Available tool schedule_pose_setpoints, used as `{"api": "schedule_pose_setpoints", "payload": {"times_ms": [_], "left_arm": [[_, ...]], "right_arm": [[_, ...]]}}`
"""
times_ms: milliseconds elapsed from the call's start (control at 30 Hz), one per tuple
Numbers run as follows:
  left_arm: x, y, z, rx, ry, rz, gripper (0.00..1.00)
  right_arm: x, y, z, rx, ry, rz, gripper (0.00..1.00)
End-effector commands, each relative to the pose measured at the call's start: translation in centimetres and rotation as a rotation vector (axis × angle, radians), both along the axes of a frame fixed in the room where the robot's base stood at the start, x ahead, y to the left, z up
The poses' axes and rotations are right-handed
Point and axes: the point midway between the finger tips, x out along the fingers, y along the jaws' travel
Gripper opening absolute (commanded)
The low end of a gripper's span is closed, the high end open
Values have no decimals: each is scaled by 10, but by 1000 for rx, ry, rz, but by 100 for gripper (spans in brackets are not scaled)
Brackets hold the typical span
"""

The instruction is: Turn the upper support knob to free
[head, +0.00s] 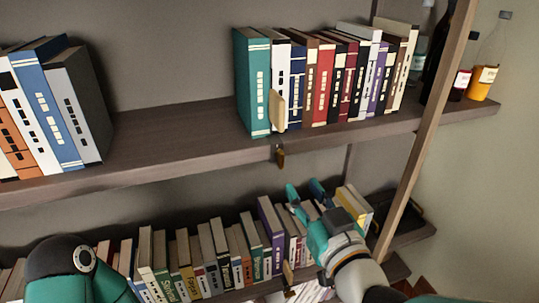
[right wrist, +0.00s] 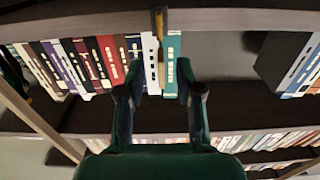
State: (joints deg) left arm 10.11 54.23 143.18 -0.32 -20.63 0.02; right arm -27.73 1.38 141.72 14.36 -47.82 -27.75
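The upper support knob (head: 281,157) is a small brass-coloured piece under the front edge of the upper shelf. A pale wooden support plate (head: 277,110) stands above it, against the teal book. My right gripper (head: 305,188) is open and empty, below and slightly right of the knob, apart from it. The right wrist view appears upside down. There the knob (right wrist: 158,20) shows at the shelf edge, beyond and between the spread fingers (right wrist: 158,88). The knob's exact turn is too small to tell. My left gripper is not in view.
The upper shelf (head: 170,140) holds books on both sides, with a bare stretch between. Bottles (head: 487,70) stand at its right end. A slanted wooden post (head: 425,130) rises right of my gripper. A lower shelf of books (head: 215,255) lies below, with another support plate (head: 288,273).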

Motion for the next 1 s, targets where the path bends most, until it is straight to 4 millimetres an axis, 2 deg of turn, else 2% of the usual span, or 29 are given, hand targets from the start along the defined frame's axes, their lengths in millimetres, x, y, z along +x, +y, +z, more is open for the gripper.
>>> {"api": "schedule_pose_setpoints", "payload": {"times_ms": [100,300,500,700,967,1000], "left_arm": [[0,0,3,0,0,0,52],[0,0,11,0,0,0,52],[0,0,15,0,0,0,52],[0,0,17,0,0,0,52],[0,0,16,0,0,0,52],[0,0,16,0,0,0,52]], "right_arm": [[27,9,-1,-1,4,-1,35],[66,22,0,-1,3,0,35],[93,31,0,1,1,0,35],[103,34,-1,1,1,0,35],[104,34,-1,1,1,0,35],[104,34,-1,1,1,0,29]]}}
